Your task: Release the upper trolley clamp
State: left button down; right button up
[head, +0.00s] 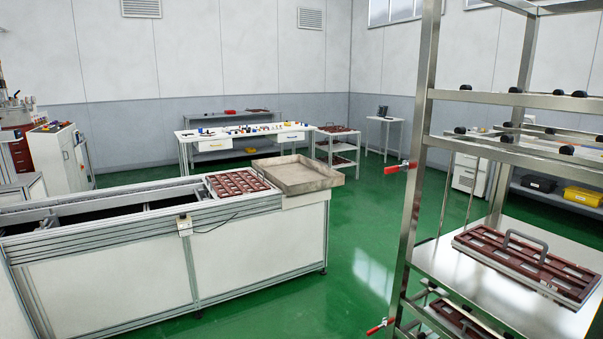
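The metal trolley (412,130) stands close on the right, with upright posts and several levels. The upper trolley clamp (395,169) has a red handle and sits on the near left post, its handle pointing left. A second, lower clamp (379,326) with a red handle is near the bottom edge of the view. A dark red tray (527,262) with a grey handle lies on the trolley's metal shelf (440,262). Another dark red tray (460,322) is partly visible below it. Neither of my grippers is in view.
A white conveyor (260,262) on the left carries a dark red tray (238,183) and a shallow metal tray (297,174). Green floor (365,225) is clear between conveyor and trolley. A white workbench (245,137) stands behind.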

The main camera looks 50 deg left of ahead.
aim_at(393, 168)
jog(key=u, duration=0.25)
jog(key=i, duration=1)
